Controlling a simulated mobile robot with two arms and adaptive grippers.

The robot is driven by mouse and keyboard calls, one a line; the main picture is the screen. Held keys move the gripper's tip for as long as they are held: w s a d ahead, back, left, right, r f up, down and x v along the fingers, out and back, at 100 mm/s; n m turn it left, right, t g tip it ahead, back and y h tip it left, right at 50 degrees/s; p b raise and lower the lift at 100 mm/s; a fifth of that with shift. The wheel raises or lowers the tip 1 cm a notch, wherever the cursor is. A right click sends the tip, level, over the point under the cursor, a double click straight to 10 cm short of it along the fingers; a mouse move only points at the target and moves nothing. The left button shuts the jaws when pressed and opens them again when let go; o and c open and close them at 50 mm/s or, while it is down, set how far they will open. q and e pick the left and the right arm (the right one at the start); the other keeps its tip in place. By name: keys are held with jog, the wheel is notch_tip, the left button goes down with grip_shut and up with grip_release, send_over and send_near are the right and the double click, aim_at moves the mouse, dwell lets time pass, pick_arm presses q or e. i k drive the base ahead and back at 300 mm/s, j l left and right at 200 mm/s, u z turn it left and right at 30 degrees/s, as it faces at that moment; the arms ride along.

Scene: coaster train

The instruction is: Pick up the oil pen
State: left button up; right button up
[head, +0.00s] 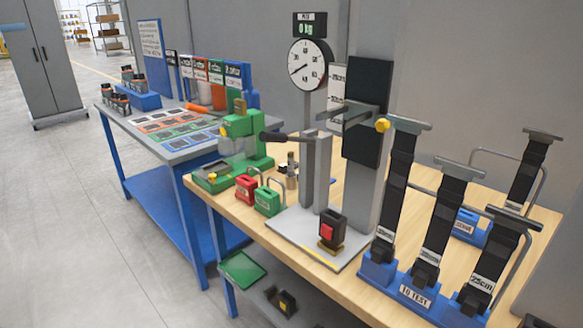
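I cannot single out the oil pen with certainty. A small orange elongated object (196,108) lies at the back of the left table's top, below the coloured bins. A few small metallic and dark pieces (290,170) stand on the wooden bench behind the green can, partly hidden by the test stand's lever; they are too small to identify. Neither of my grippers shows in the head view.
Floor (70,220) at left is clear.

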aim_at(290, 154)
jog(key=i+j+z, duration=0.1)
jog(key=j, duration=0.2)
jog(key=i+j+z, duration=0.1)
jog(key=i+j, duration=0.15)
jog(key=i+j+z, duration=0.1)
jog(key=j, duration=0.3)
jog(key=i+j+z, duration=0.1)
jog(key=j, duration=0.25)
jog(key=i+j, duration=0.2)
jog(key=j, duration=0.15)
jog(key=i+j+z, duration=0.15)
jog(key=j, duration=0.2)
